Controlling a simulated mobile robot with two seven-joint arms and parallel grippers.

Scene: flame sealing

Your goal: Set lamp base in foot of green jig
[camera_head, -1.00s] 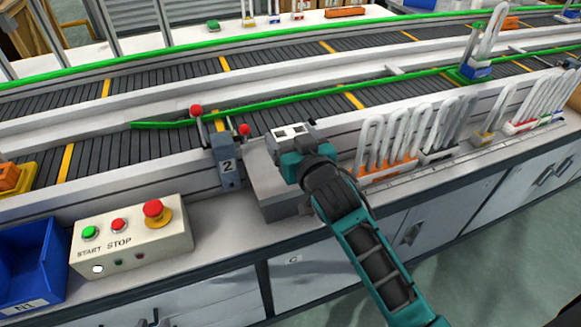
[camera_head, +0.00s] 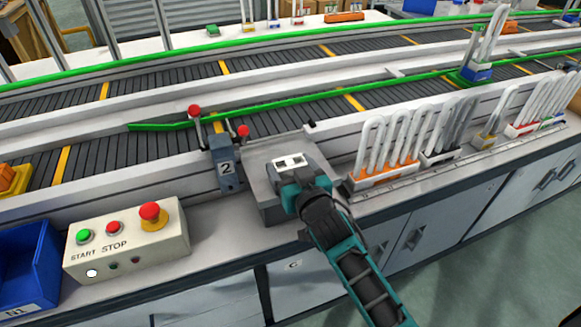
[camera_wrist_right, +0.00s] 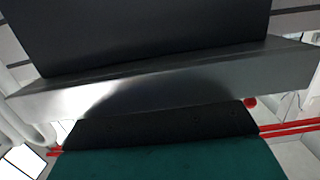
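A small green block (camera_head: 213,25) sits on the back table. Several white looped lamps (camera_head: 390,145) stand in coloured racks along the bench; which lamp base is meant is unclear. The right wrist view shows mostly a dark, metal-edged surface up close, with no lamp in the gripper visible. My left gripper is out of view.
The grey block (camera_head: 268,206) stands beside a post marked 2 (camera_head: 226,165) and red-knobbed levers (camera_head: 195,111). A START/STOP box (camera_head: 127,245) and blue bin (camera_head: 27,262) are at left. A green rail (camera_head: 300,102) runs along the conveyor.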

